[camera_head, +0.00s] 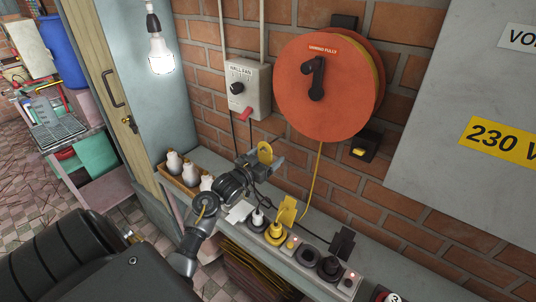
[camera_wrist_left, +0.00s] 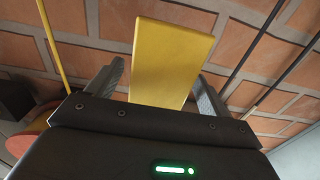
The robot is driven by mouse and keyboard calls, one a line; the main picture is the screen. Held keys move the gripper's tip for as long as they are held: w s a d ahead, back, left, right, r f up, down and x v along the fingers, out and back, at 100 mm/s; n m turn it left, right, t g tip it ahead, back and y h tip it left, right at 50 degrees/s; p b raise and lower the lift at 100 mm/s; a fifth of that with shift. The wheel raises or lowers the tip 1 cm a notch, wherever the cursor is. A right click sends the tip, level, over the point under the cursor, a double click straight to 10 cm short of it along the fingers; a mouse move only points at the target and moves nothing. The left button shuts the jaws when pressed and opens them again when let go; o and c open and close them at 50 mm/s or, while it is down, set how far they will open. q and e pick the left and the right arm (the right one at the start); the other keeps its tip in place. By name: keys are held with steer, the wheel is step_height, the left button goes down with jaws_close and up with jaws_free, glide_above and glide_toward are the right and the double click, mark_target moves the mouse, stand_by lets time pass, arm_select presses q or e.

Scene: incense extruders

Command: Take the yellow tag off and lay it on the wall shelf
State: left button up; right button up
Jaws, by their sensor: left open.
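A yellow tag (camera_head: 265,152) with a rounded top shows at the end of my left gripper (camera_head: 262,163), in front of the brick wall. In the left wrist view a flat yellow piece, apparently this tag (camera_wrist_left: 172,55), stands between the two fingers of my left gripper (camera_wrist_left: 155,82). The fingers are open, with gaps visible on both sides of it. I cannot tell what its hidden lower end is attached to. The grey wall shelf (camera_head: 385,252) runs along the wall below the gripper. My right gripper is not in view.
Above are a wall fan switch box (camera_head: 247,88) and an orange cable reel (camera_head: 328,85). A bulb (camera_head: 160,55) hangs at upper left.

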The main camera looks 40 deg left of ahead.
arm_select(q)
steer(key=shift+w, duration=0.35)
steer(key=shift+c, duration=0.3)
steer(key=c, duration=1)
steer(key=shift+r+p, duration=0.25)
steer(key=shift+p, duration=0.25)
steer(key=shift+s, duration=0.15)
